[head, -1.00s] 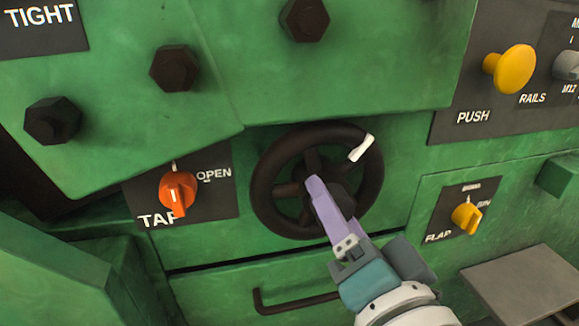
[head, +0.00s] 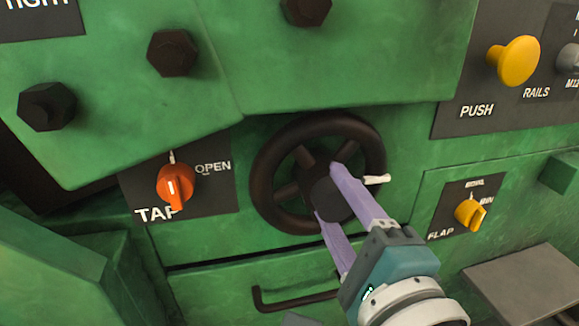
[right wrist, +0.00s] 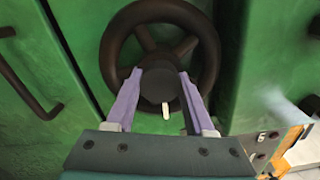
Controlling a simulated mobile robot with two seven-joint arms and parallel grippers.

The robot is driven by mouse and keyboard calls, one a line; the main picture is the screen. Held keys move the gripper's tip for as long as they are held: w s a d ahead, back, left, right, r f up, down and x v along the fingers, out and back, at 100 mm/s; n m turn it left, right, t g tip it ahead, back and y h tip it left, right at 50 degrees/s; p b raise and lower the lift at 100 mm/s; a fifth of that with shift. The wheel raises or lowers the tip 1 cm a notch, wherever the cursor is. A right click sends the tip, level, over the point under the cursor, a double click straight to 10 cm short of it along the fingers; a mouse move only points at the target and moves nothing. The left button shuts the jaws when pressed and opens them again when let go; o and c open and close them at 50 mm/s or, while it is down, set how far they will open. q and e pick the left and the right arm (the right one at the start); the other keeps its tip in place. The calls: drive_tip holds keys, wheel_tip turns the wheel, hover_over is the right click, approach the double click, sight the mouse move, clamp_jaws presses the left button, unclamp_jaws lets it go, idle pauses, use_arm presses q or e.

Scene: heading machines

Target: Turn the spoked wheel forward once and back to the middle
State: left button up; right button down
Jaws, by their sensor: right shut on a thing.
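The dark spoked wheel (head: 264,190) is on the green machine front, in the middle of the head view. A white mark (head: 376,179) sits on the right side of its rim. My right gripper (head: 327,190) comes in from the lower right, its two lilac fingers on either side of the wheel's round hub, shut on it. In the right wrist view the fingers flank the dark hub (right wrist: 157,88), and the wheel's rim (right wrist: 109,50) arches above. The white mark (right wrist: 166,112) shows just below the hub there. My left gripper is not in view.
An orange tap knob (head: 175,186) is left of the wheel. A yellow flap knob (head: 469,213) and a yellow push knob (head: 515,61) are to the right. A dark bar handle (head: 290,301) lies below the wheel. Dark bolts (head: 172,53) stand out above.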

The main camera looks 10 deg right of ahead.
drive_tip(key=m+b, duration=0.1)
drive_tip(key=m, duration=0.3)
drive_tip(key=shift+m, duration=0.3)
idle(0.3)
drive_tip(key=shift+c, duration=1.3)
unclamp_jaws()
drive_tip(key=s, duration=1)
drive_tip(key=shift+d, duration=0.15)
